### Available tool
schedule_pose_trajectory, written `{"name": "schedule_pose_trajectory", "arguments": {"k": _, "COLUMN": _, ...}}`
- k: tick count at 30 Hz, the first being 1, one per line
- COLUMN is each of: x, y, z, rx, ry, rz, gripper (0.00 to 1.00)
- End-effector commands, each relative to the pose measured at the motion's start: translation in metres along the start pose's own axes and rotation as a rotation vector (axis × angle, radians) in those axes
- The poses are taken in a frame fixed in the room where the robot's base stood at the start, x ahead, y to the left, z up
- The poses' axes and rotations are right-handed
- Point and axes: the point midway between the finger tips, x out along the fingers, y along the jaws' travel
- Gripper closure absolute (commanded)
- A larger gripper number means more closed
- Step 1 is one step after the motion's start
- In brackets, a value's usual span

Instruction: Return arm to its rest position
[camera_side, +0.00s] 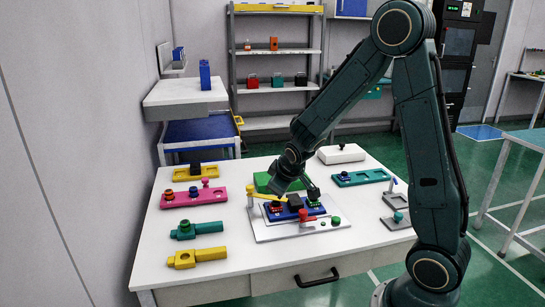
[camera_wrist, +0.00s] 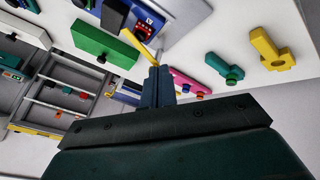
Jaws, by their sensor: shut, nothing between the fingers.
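My gripper (camera_wrist: 159,72) shows in the wrist view with its two dark blue fingers shut together and nothing between them. In the side view the end of my dark green arm is low over the middle of the white table (camera_side: 240,270), close above a blue block (camera_side: 285,215) with dark parts on it. The fingertips are hard to make out there, and I cannot tell whether they touch anything. The blue block lies on a pale plate (camera_side: 290,234) with a yellow bar (camera_side: 262,195) and a red-handled clamp (camera_side: 308,217). A green block (camera_side: 263,182) lies behind.
Pink (camera_side: 190,196), teal (camera_side: 196,229) and yellow (camera_side: 196,257) parts line the table's left side. A white box (camera_side: 341,154) and a teal tray (camera_side: 360,177) are at the back right. Shelves (camera_side: 276,90) stand behind. The table's front is clear.

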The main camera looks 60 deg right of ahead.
Motion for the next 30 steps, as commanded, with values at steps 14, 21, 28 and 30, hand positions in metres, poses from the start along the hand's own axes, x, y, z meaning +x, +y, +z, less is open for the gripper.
{"name": "schedule_pose_trajectory", "arguments": {"k": 14, "x": -0.112, "y": -0.025, "z": 0.002, "rx": 0.094, "ry": 0.021, "rz": -0.13, "gripper": 1.0}}
{"name": "schedule_pose_trajectory", "arguments": {"k": 21, "x": -0.165, "y": -0.04, "z": 0.018, "rx": 0.121, "ry": 0.023, "rz": -0.2, "gripper": 1.0}}
{"name": "schedule_pose_trajectory", "arguments": {"k": 28, "x": -0.211, "y": -0.053, "z": 0.043, "rx": 0.135, "ry": 0.02, "rz": -0.262, "gripper": 1.0}}
{"name": "schedule_pose_trajectory", "arguments": {"k": 30, "x": -0.224, "y": -0.057, "z": 0.051, "rx": 0.137, "ry": 0.018, "rz": -0.28, "gripper": 1.0}}
